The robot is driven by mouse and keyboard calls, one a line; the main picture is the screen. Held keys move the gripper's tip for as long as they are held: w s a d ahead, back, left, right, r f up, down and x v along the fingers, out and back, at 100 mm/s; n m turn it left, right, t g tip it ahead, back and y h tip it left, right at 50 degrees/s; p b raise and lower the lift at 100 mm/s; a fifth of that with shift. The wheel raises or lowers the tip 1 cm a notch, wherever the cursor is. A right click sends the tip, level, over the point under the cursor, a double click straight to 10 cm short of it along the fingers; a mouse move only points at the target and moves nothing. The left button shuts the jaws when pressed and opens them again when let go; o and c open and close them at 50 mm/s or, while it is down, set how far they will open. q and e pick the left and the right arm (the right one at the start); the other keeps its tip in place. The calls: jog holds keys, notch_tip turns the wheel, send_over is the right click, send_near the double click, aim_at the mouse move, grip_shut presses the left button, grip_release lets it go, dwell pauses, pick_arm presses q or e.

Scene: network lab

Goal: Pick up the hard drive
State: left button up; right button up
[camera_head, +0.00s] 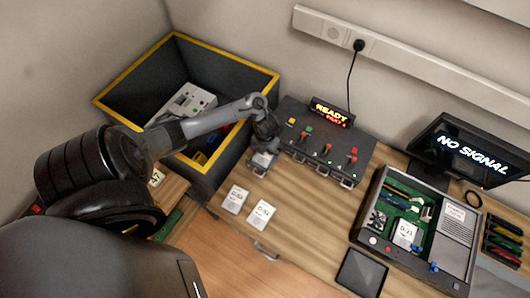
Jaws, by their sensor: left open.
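My left gripper (266,146) is open at the left end of the dark docking unit (318,158). A pale, boxy thing that looks like a hard drive (261,161) shows just below its fingers, partly covered by them. I cannot tell whether the fingers touch it. Two white-labelled hard drives (235,199) (262,214) lie side by side on the wooden desk, in front of the gripper. Another labelled drive (406,235) sits inside the open computer case (443,232). My right gripper is not in view.
A deep dark bin (228,70) with a yellow rim, holding electronics, stands behind my left arm. A monitor (472,151) reads "NO SIGNAL". A dark flat pad (361,273) lies at the front edge. Desk between the drives and the case is clear.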

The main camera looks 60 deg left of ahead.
pick_arm(q)
jog(key=shift+f, duration=0.45)
jog(key=c, duration=1.1)
jog(key=shift+c, duration=0.5)
jog(key=shift+r, duration=0.15)
